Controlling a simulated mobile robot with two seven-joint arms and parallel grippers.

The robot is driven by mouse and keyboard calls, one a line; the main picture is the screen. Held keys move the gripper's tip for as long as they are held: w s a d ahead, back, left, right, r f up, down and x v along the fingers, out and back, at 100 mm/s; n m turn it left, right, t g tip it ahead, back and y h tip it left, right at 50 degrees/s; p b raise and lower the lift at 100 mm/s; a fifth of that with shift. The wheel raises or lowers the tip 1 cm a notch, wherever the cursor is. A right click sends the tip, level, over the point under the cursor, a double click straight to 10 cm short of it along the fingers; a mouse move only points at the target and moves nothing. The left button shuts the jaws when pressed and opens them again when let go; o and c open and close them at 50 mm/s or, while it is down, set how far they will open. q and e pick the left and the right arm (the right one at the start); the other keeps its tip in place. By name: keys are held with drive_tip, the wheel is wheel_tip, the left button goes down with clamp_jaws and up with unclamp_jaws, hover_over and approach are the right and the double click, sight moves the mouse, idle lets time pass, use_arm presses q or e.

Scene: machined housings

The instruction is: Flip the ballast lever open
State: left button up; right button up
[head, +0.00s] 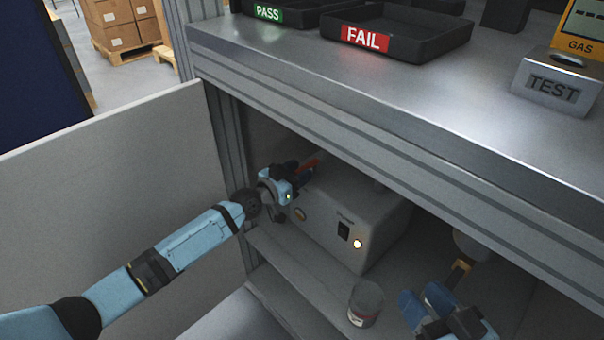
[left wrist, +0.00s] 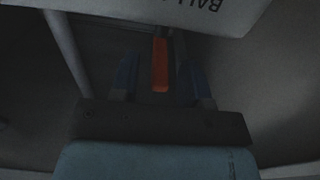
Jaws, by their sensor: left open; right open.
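The ballast lever is an orange-red bar (head: 308,166) beside the upper left of a grey box (head: 366,215) inside the cabinet. In the left wrist view the lever (left wrist: 160,66) lies between the two blue fingers of my left gripper (left wrist: 164,74), with a dark gap on each side. That gripper (head: 296,174) is open around the lever; its fingertips are partly hidden in shadow in the head view. Upside-down lettering beginning "BALL" shows on the box (left wrist: 130,10). My right gripper (head: 440,305) is open at the lower right, away from the lever.
A small jar (head: 366,302) stands in front on the shelf. The steel worktop (head: 300,48) overhangs the cabinet, with a FAIL tray (head: 440,28) on it. A light panel (head: 120,190) is at left.

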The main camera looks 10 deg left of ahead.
use_arm(q)
drive_tip(key=shift+w+d, duration=0.45)
drive_tip(key=shift+w, duration=0.15)
